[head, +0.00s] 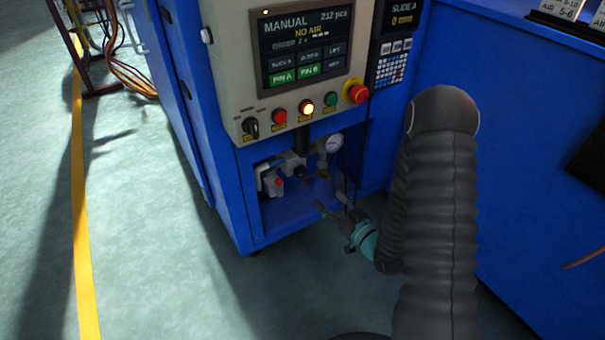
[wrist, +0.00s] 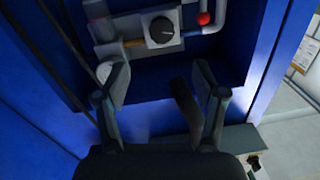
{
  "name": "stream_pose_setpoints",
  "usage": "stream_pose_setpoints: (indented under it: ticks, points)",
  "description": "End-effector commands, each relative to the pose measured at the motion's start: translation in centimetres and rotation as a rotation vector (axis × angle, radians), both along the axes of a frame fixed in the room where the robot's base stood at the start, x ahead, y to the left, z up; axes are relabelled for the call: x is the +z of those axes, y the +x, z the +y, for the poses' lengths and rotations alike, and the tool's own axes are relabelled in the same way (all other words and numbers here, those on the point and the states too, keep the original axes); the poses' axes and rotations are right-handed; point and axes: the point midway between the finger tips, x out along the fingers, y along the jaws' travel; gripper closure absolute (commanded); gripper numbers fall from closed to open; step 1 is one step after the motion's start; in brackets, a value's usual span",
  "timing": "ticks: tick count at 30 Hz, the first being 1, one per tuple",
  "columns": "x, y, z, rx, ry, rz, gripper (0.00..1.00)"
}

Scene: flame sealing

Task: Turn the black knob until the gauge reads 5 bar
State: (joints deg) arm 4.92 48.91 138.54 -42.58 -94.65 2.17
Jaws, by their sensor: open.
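The white round gauge (head: 334,143) is at the upper right of the low niche in the head view; its reading is too small to make out. A black upright cylinder (head: 303,139), which looks like the black knob, stands left of the gauge above a grey valve unit. My gripper (head: 331,203) is open, at the niche's front right, below the gauge. In the wrist view my gripper (wrist: 160,82) has its fingers wide apart, with nothing clamped.
A grey block with a black dial (wrist: 162,31) and a red ball-shaped part (wrist: 204,18) sit with pipes inside the niche. The control panel (head: 250,95) overhangs the niche, its screen reading NO AIR. Blue cabinet walls (head: 206,140) enclose it. Open floor (head: 150,240) lies left.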

Motion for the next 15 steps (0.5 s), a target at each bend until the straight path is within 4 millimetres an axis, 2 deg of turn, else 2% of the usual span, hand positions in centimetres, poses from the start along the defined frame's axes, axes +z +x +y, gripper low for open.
stream_pose_setpoints:
  ticks: [5,15]
  points:
    - [-0.1,0.4,0.6,0.006,0.018,-0.009,0.30]
    - [-0.1,4.9,4.2,0.007,0.016,-0.009,0.30]
